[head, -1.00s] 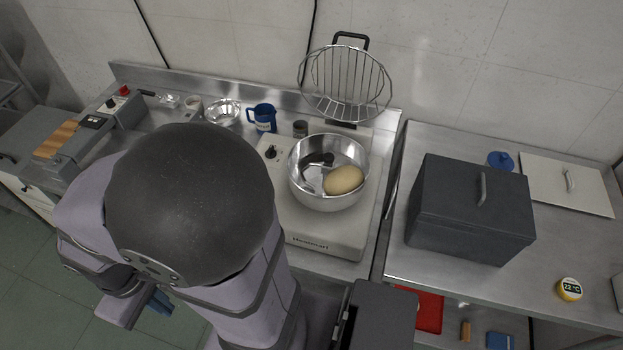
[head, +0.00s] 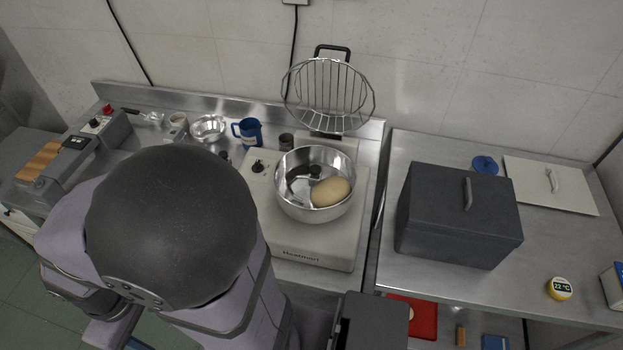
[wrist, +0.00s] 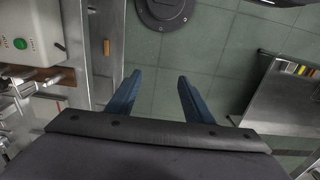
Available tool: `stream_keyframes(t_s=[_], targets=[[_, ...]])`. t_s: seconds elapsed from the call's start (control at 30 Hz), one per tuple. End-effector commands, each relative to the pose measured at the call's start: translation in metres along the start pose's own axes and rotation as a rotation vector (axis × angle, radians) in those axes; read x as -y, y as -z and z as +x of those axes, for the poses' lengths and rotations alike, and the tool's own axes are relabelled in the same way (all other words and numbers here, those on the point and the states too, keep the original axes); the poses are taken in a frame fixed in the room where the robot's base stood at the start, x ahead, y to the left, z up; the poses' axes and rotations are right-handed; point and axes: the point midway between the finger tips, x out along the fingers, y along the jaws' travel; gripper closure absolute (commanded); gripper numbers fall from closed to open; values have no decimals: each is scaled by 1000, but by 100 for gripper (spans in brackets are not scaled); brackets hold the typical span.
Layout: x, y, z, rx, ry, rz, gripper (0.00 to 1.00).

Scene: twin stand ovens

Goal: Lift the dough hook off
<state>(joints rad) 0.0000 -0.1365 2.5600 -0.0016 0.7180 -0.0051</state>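The dough hook (head: 297,179) shows as a dark curved shape inside the steel mixer bowl (head: 287,204), at the bowl's left side. A pale oval lump of dough (head: 331,191) lies in the bowl to its right. The bowl sits on the white mixer base (head: 309,240), and the wire guard (head: 328,96) stands raised behind it. My gripper shows in the wrist view with its two blue fingers (wrist: 154,76) spread apart and nothing between them. It is over the floor side, away from the bowl. In the head view my arm hides most of it.
A blue jug (head: 248,133), a small steel bowl (head: 208,128) and a dark-topped jar (head: 286,142) stand behind and left of the mixer.

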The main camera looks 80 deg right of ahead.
Motion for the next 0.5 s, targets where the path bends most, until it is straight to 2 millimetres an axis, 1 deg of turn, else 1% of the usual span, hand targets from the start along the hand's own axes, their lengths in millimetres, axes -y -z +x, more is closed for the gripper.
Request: stream_keyframes(t_s=[0.17,0.27,0.37,0.47,0.5], targets=[[-1,1,0,-1,0,5,53],[-7,5,0,-8,-1,33,53],[-22,14,0,-22,-3,97,53],[-49,26,-1,-48,-8,201,53],[-63,31,-2,-59,-11,252,53]])
